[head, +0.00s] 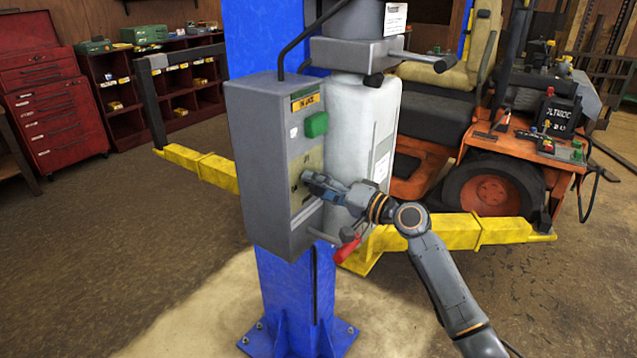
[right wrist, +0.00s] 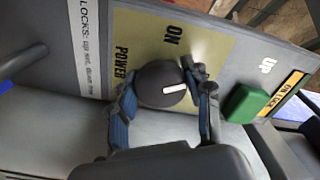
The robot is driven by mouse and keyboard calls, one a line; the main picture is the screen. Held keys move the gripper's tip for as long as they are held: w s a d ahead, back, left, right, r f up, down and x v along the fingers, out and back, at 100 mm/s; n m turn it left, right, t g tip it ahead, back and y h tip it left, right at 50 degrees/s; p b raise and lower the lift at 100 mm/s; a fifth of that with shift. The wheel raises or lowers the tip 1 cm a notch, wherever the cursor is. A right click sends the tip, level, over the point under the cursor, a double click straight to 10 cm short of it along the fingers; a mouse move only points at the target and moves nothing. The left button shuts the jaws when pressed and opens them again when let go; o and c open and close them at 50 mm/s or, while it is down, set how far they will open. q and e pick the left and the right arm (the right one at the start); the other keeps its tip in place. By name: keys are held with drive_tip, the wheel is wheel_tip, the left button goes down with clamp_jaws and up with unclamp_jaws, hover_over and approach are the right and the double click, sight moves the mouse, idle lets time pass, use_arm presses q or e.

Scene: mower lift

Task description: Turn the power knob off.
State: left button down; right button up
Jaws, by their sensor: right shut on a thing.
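The power knob (right wrist: 162,84) is round and black with a white pointer line, and shows in the right wrist view on a yellowish plate marked ON and POWER. The white line lies nearly level across that picture, not aimed straight at ON. My right gripper (right wrist: 163,95) has its two fingers on either side of the knob, closed on it. In the head view my right gripper (head: 308,182) reaches the front of the grey control box (head: 255,160) and hides the knob. My left gripper is not in view.
A green button (right wrist: 246,103) marked UP sits beside the knob plate. A red-handled lever (head: 347,248) sticks out below the box. The box hangs on a blue lift post (head: 290,295) with yellow arms (head: 205,165). An orange mower (head: 500,190) stands behind at right.

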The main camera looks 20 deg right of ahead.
drive_tip(key=m+p, duration=0.2)
drive_tip(key=m, duration=0.3)
drive_tip(key=shift+r+m+p, duration=0.1)
drive_tip(key=shift+m+p, duration=0.25)
drive_tip(key=shift+m, duration=0.05)
idle(0.4)
drive_tip(key=o, duration=1.1)
drive_tip(key=shift+o, duration=0.2)
drive_tip(key=shift+s+d, duration=0.1)
drive_tip(key=v, duration=1.1)
drive_tip(key=shift+s+d, duration=0.25)
